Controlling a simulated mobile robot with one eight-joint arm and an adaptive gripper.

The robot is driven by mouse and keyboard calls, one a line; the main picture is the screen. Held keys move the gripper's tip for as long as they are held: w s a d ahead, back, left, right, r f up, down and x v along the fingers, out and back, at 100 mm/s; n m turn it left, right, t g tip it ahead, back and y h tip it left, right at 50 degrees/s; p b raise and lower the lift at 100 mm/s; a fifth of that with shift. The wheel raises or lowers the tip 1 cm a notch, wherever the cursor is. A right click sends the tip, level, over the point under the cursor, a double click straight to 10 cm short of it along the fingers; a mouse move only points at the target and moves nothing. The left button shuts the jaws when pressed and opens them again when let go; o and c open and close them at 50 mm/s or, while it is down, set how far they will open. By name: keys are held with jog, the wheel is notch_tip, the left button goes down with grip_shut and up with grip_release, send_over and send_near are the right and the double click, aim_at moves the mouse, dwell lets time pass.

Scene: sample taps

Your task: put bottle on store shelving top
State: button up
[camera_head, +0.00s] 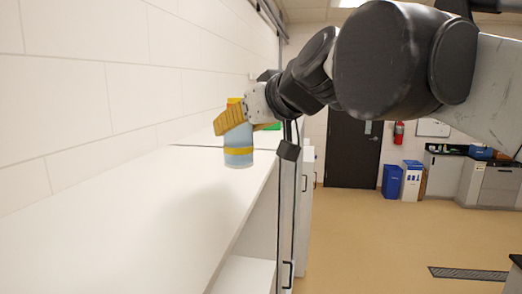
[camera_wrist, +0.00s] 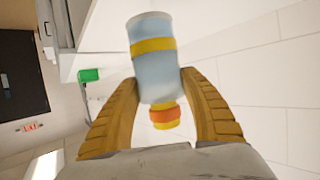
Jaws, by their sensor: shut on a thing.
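The bottle (camera_head: 239,146) is pale blue with a yellow band and an orange and yellow cap. My gripper (camera_head: 236,119) is shut on its upper part, near the cap, and the bottle hangs upright. In the wrist view the bottle (camera_wrist: 153,65) sits between the two yellow fingers of my gripper (camera_wrist: 160,88). The white store shelving top (camera_head: 150,215) runs along the wall below and around the bottle. The bottle's base shows over the shelving top near its right edge; I cannot tell whether it touches.
A green object (camera_head: 272,126) lies behind my gripper, and it also shows in the wrist view (camera_wrist: 88,75). The white wall (camera_head: 70,100) borders the left side. The near shelving top is bare. Blue and white bins (camera_head: 402,181) stand far off on the floor.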

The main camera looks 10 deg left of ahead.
aim_at(251, 143)
jog(key=shift+w+a+f+p, duration=0.3)
jog(key=shift+a+f, duration=0.3)
jog(key=shift+f, duration=0.45)
jog(key=shift+w+a+f+p, duration=0.2)
jog(key=shift+a+f+p, duration=0.15)
jog(key=shift+a+f, duration=0.55)
jog(key=shift+w+a+f+p, duration=0.25)
jog(key=shift+a+f+p, duration=0.1)
jog(key=shift+f, duration=0.9)
jog(key=o, duration=1.3)
jog(key=shift+f, duration=0.1)
jog(key=shift+o, duration=0.2)
jog(key=b+v, duration=0.3)
jog(key=v, duration=0.9)
jog(key=s+d+f+m+g+h, duration=0.1)
jog(key=s+d+f+m+h, duration=0.1)
jog(key=d+f, duration=0.7)
jog(key=s+d+f+m+g+h, duration=0.1)
jog(key=s+d+f+m+h, duration=0.2)
jog(key=f, duration=1.3)
jog(key=s+d+f+m+g+h, duration=0.1)
jog(key=s+d+f+m+h, duration=0.2)
jog(key=d+f, duration=0.9)
jog(key=s+d, duration=0.3)
jog(key=shift+s+d+f+h, duration=0.15)
jog(key=shift+s+d+h, duration=0.05)
jog(key=shift+s+h, duration=0.2)
